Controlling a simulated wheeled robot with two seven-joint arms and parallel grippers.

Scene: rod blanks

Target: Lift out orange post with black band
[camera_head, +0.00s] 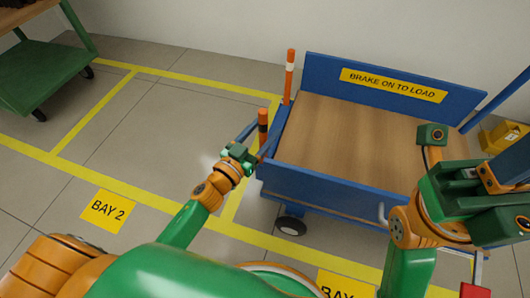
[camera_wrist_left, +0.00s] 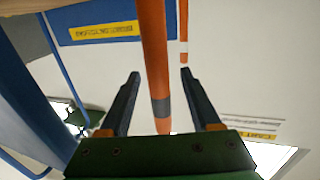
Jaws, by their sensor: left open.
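The orange post with the black band (camera_head: 263,124) stands upright at the left side of the blue cart. My left gripper (camera_head: 266,132) is open at this post, with its fingers on either side. In the left wrist view the orange post (camera_wrist_left: 153,45) with its dark band passes between the open fingers (camera_wrist_left: 160,74), with a gap on each side.
A similar orange post with a white band (camera_head: 289,75) stands at the cart's far left corner. The blue cart (camera_head: 330,182) has a bare wooden bed. A green trolley (camera_head: 45,75) stands far left. Yellow objects (camera_head: 503,137) lie behind the cart's right side. The floor left of the cart is clear.

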